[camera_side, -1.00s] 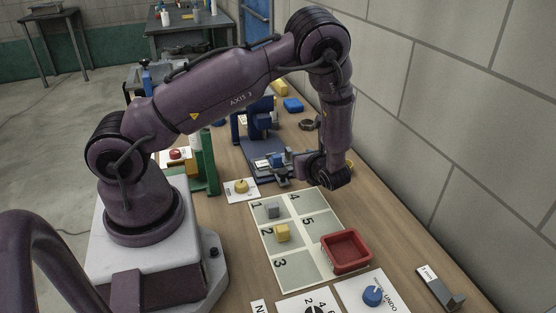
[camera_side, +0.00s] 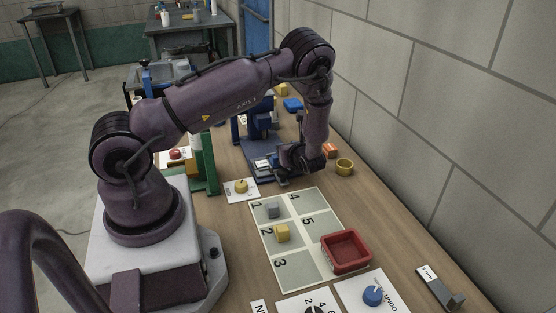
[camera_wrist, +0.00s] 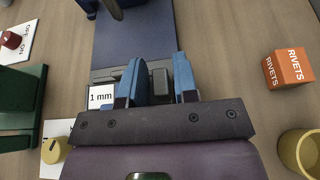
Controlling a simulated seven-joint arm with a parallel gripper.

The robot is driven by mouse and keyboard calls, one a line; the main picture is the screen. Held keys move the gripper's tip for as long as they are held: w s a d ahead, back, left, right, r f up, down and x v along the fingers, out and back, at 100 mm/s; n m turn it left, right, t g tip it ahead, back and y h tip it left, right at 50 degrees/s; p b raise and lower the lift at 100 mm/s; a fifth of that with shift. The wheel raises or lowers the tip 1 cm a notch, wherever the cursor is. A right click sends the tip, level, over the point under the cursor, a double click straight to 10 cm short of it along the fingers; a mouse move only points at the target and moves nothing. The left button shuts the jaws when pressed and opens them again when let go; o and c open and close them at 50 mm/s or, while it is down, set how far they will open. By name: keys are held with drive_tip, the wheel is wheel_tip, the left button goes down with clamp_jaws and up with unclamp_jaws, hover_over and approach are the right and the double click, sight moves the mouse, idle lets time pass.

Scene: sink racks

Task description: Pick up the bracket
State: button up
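A dark grey piece (camera_wrist: 160,82), which looks like the bracket, stands by a white "1 mm" label (camera_wrist: 101,97) in the wrist view. My gripper (camera_wrist: 158,72) has its two blue fingers on either side of this piece, with a narrow gap showing. Contact is hard to tell. In the side view my gripper (camera_side: 290,165) is low at the blue fixture (camera_side: 262,170) and hides most of the piece. Another grey angled part (camera_side: 440,290) with a white label lies at the front right of the bench.
An orange RIVETS box (camera_wrist: 289,68) and a yellow cup (camera_wrist: 303,152) stand to the right of my gripper. A green stand (camera_side: 205,165) is to the left. A numbered mat (camera_side: 290,270) with small blocks and a red tray (camera_side: 346,268) are in front. The wall is close on the right.

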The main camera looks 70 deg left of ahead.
clamp_jaws()
